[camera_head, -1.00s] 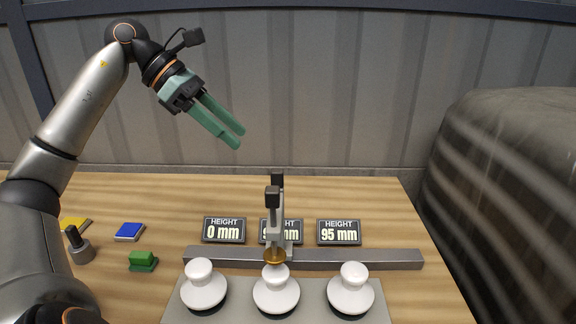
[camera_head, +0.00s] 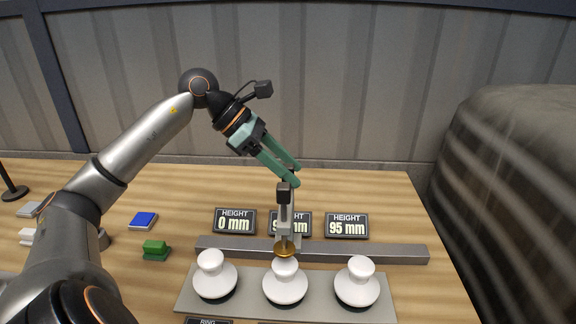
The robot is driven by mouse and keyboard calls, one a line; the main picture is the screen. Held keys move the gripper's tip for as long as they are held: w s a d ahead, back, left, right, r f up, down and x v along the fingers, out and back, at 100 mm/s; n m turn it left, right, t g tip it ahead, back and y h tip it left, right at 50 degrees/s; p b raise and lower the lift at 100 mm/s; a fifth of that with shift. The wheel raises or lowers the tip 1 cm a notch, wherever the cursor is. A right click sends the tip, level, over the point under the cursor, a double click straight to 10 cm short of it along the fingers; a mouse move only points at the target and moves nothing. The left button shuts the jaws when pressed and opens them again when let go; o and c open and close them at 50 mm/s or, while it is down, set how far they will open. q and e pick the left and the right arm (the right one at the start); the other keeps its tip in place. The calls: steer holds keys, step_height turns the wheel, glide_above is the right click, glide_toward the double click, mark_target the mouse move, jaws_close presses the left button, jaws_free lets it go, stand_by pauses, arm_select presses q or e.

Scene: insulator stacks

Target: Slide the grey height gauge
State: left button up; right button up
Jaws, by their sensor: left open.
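The grey height gauge (camera_head: 284,222) stands upright on the grey rail (camera_head: 370,253), in front of the middle height display. It has a black top and a gold foot (camera_head: 285,250) over the middle white insulator (camera_head: 285,284). My left gripper (camera_head: 297,176) has green fingers, open and empty, tilted down to the right. Its fingertips are close above and behind the gauge's top; I cannot tell whether they touch it. My right gripper is not in view.
Height displays read 0 mm (camera_head: 235,221) and 95 mm (camera_head: 347,226); the middle one (camera_head: 305,225) is partly hidden. White insulators (camera_head: 214,276) (camera_head: 357,284) flank the middle one on a grey plate (camera_head: 385,306). Blue (camera_head: 144,220) and green (camera_head: 155,249) blocks lie left. The table's right side is clear.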

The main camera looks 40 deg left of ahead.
arm_select(q)
jaws_close()
stand_by(1.3)
